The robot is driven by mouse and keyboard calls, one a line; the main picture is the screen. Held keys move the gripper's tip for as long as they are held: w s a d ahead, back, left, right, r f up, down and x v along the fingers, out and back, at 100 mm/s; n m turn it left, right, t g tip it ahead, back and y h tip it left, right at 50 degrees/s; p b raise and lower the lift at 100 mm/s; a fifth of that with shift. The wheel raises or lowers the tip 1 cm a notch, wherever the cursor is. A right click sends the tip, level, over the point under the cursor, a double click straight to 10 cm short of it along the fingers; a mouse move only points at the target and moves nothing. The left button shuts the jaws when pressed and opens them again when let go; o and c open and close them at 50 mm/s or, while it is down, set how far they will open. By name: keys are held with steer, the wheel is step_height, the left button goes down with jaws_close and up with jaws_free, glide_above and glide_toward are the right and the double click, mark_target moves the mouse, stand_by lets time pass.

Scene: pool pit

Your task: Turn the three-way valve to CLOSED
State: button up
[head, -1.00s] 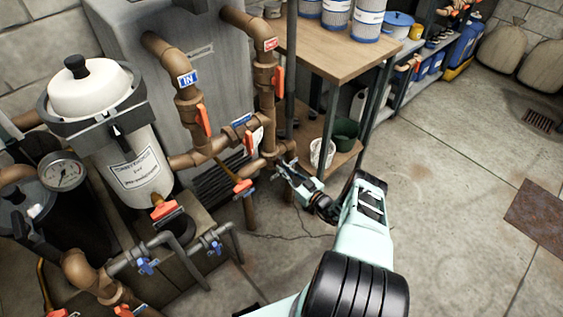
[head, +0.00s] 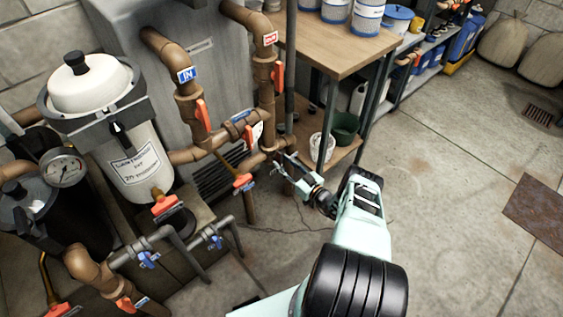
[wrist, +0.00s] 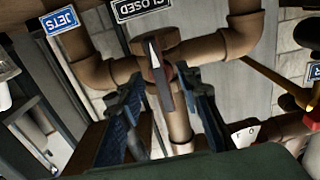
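The three-way valve (wrist: 181,70) sits at a brown pipe junction in the wrist view. Its narrow handle (wrist: 159,76) has a pale pointed face and a dark reddish side. A black CLOSED plate (wrist: 146,6) is just above it, and a blue JETS plate (wrist: 60,20) is to the upper left. My gripper (wrist: 159,88) is open, with one blue-padded finger on each side of the handle. Gaps show between handle and pads; contact at the tips is unclear. In the head view my gripper (head: 279,166) is at the lower end of the OUT pipe, where the handle is hard to make out.
Orange-handled valves (head: 203,114) and brown pipes crowd the left. A white-lidded filter (head: 95,88) and pressure gauge (head: 62,168) stand further left. A wooden bench (head: 335,48) is behind my gripper. Open floor (head: 450,190) lies to the right.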

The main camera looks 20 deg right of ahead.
steer(key=p+v, duration=0.1)
steer(key=v, duration=0.6)
stand_by(0.4)
steer(key=shift+w+r, duration=0.1)
steer(key=shift+r, duration=0.05)
